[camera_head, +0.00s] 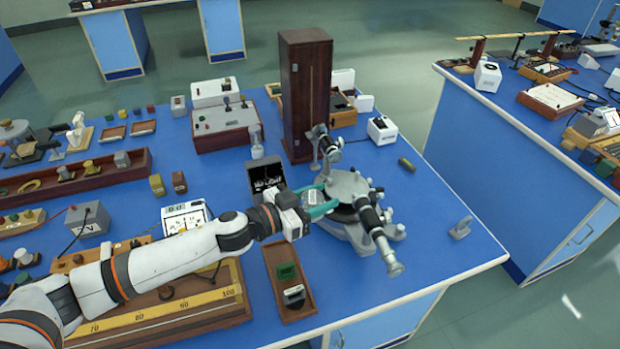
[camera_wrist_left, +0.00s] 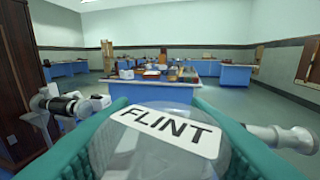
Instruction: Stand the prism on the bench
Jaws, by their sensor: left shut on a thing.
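My left gripper (camera_head: 322,202) reaches in from the left with its teal fingers shut on a clear glass prism (camera_head: 312,197). In the left wrist view the prism (camera_wrist_left: 165,145) sits between both teal fingers, its white "FLINT" label facing the camera. The gripper is at the left side of the grey spectrometer (camera_head: 345,185), close to its round top. I cannot tell whether the prism touches the spectrometer. The blue bench (camera_head: 430,240) carries the spectrometer near its right end. My right gripper is not in view.
A tall dark wooden cabinet (camera_head: 305,90) stands behind the spectrometer. A telescope tube (camera_head: 378,238) points toward the bench's front edge. A wooden tray (camera_head: 272,262) with a green block lies in front of the gripper. A small upright piece (camera_head: 461,228) stands at right, with bare bench around it.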

